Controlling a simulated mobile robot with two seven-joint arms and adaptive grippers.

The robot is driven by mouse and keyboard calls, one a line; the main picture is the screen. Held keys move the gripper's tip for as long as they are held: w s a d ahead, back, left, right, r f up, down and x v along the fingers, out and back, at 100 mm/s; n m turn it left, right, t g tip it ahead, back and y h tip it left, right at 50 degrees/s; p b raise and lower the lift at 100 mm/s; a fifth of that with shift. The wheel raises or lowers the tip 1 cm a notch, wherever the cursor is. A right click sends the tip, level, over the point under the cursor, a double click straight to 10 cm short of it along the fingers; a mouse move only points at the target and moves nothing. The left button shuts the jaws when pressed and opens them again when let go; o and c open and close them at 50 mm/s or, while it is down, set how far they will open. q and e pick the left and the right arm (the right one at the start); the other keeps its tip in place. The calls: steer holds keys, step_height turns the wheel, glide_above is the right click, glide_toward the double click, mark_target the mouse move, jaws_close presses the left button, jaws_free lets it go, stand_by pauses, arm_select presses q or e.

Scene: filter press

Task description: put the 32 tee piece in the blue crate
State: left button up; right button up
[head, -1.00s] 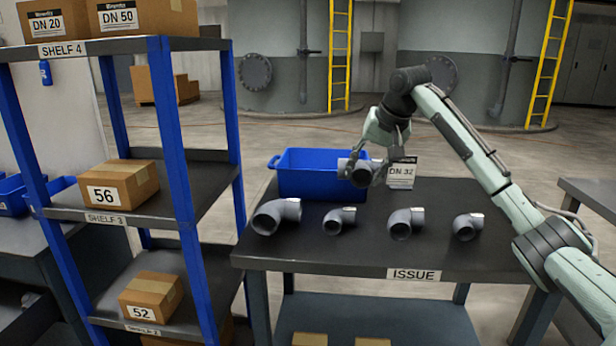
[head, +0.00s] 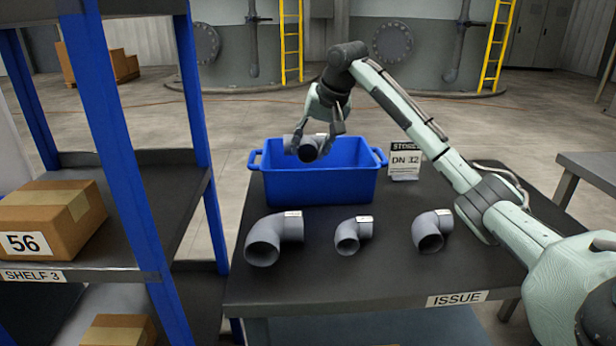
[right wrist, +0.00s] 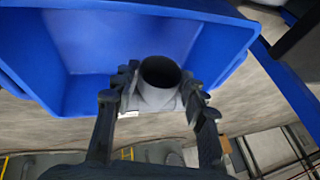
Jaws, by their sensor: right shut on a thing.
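The blue crate (head: 320,187) stands on the dark table behind the grey fittings. My right gripper (head: 315,147) is shut on a grey pipe fitting (head: 308,150), which looks like the tee piece, with a round opening facing the head camera. The fitting is over the crate's open top, towards its back left. In the right wrist view, my right gripper (right wrist: 160,95) grips the fitting (right wrist: 160,78) between its fingers, with the crate (right wrist: 130,40) behind it. I cannot tell how high above the crate floor it is. My left gripper is not in view.
Grey elbows, a large one (head: 273,237), a small one (head: 353,234) and another (head: 432,231), lie in front of the crate. A DN 32 card (head: 405,166) stands right of it. A blue-framed shelf (head: 120,150) with boxes is at left.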

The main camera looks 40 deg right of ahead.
mark_target(311, 160)
step_height(311, 160, down, 3)
steer(key=shift+s+d, duration=0.1)
steer(key=shift+s, duration=0.05)
steer(key=shift+f, duration=2.2)
steer(key=o, duration=1.4)
steer(key=v, duration=1.2)
